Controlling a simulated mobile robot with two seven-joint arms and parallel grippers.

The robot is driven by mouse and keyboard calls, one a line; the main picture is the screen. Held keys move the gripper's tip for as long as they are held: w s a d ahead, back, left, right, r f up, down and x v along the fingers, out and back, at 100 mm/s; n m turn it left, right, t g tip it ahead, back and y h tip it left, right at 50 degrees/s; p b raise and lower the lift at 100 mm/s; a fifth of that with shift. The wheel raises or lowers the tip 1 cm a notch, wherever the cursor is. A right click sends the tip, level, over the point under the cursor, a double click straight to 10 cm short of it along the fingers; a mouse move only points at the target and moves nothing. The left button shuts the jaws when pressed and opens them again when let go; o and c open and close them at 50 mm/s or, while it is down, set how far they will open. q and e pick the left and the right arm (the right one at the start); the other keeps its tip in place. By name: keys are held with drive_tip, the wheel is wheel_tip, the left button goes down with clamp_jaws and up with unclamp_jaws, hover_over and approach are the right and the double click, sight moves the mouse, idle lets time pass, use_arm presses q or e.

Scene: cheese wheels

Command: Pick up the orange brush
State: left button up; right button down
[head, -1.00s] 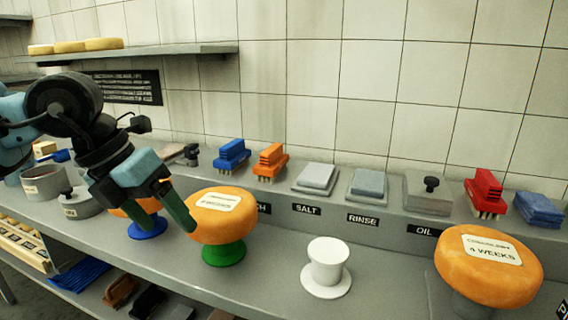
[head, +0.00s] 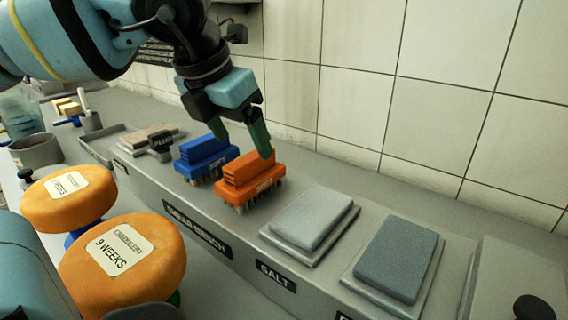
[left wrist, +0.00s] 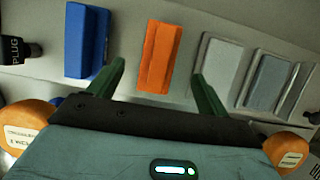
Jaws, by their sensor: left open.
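The orange brush (head: 250,180) stands bristles down on the grey raised ledge, its handle block on top. It also shows in the left wrist view (left wrist: 158,58), between and beyond the two fingertips. My left gripper (head: 240,145) is open and empty, with its green fingers just above the orange brush. In the left wrist view the fingers (left wrist: 160,72) are spread to either side of the brush, with no contact that I can make out. My right gripper is not in view.
A blue brush (head: 205,160) stands close to the left of the orange one. Grey blocks on trays, one by the SALT label (head: 308,222), lie to the right. Orange cheese wheels (head: 122,262) stand in front at lower left. The tiled wall (head: 360,90) is behind.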

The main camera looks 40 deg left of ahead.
sight(248, 157)
use_arm(q)
drive_tip(key=shift+w, duration=0.2)
drive_tip(key=shift+s, duration=0.2)
drive_tip(key=shift+f, duration=0.15)
drive_tip(key=shift+x, duration=3.65)
drive_tip(key=shift+w, duration=0.1)
drive_tip(key=shift+f+b, duration=0.2)
drive_tip(key=shift+b, duration=0.3)
drive_tip(key=c, duration=1.2)
drive_tip(key=shift+o, duration=0.2)
drive_tip(key=shift+r, duration=0.1)
